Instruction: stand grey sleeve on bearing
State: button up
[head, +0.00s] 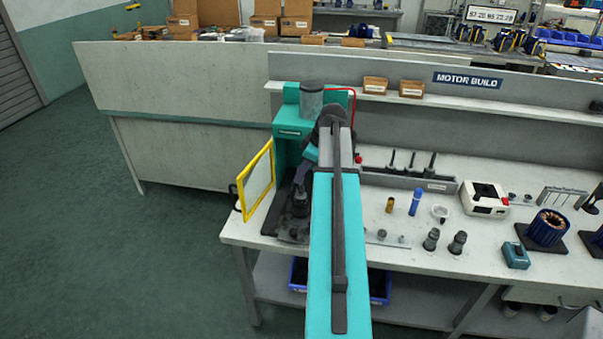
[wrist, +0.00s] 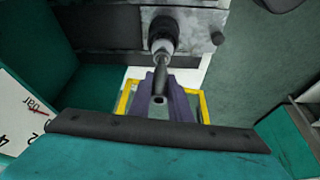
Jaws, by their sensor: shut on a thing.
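My gripper (head: 302,178) is at the teal press, above its base, with purple jaws that also show in the wrist view (wrist: 160,98). The jaws are shut on a narrow dark grey tube with an open near end, which looks like the grey sleeve (wrist: 161,76). Beyond it, in line, is a lighter grey round piece (wrist: 163,46), likely the bearing, at a black round holder (wrist: 164,27) on a grey plate. I cannot tell whether the sleeve touches it. In the head view a dark upright part (head: 300,203) stands below the jaws; the sleeve is not clear there.
The teal press (head: 285,150) has a grey cylinder (head: 311,100) on top. Its yellow-framed guard door (head: 257,182) stands open at left. Right on the bench are a tool rack (head: 400,181), a blue cylinder (head: 416,202), small grey parts (head: 431,239) and a white device (head: 484,198).

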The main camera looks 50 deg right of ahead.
jog(key=shift+f+b, duration=0.65)
jog(key=shift+f, duration=0.5)
jog(key=o, duration=1.1)
jog(key=shift+o, duration=0.2)
jog(key=shift+r, duration=0.1)
jog(key=shift+r+p, duration=1.55)
jog(key=shift+r, duration=1.4)
jog(key=shift+s, duration=0.1)
